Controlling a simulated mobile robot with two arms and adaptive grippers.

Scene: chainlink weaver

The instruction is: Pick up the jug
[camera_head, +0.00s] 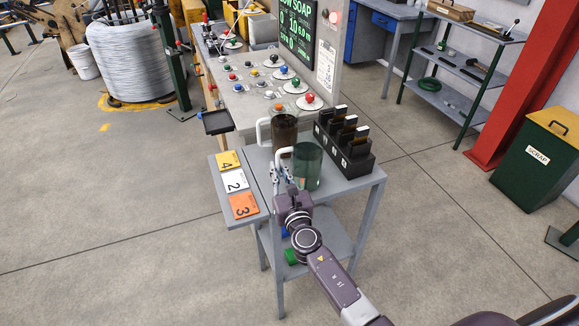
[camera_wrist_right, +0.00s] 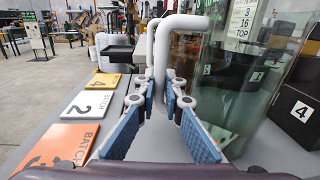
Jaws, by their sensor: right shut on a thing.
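A clear green-tinted jug (camera_head: 308,165) with a white handle stands upright on the small grey table (camera_head: 352,184). My right gripper (camera_head: 281,176) is at its left side, shut on the white handle. In the right wrist view the handle (camera_wrist_right: 163,52) runs down between the blue-padded fingers (camera_wrist_right: 160,88), and the jug's green wall (camera_wrist_right: 230,85) fills the right side. A second jug (camera_head: 285,136), dark brown inside with a white handle, stands just behind the green one. My left gripper is not in view.
A black rack with numbered slots (camera_head: 334,152) stands close to the jug's right. Yellow, white and orange numbered cards (camera_head: 236,184) lie on the table's left shelf. A panel with coloured buttons (camera_head: 255,98) lies behind. Open floor is to the left.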

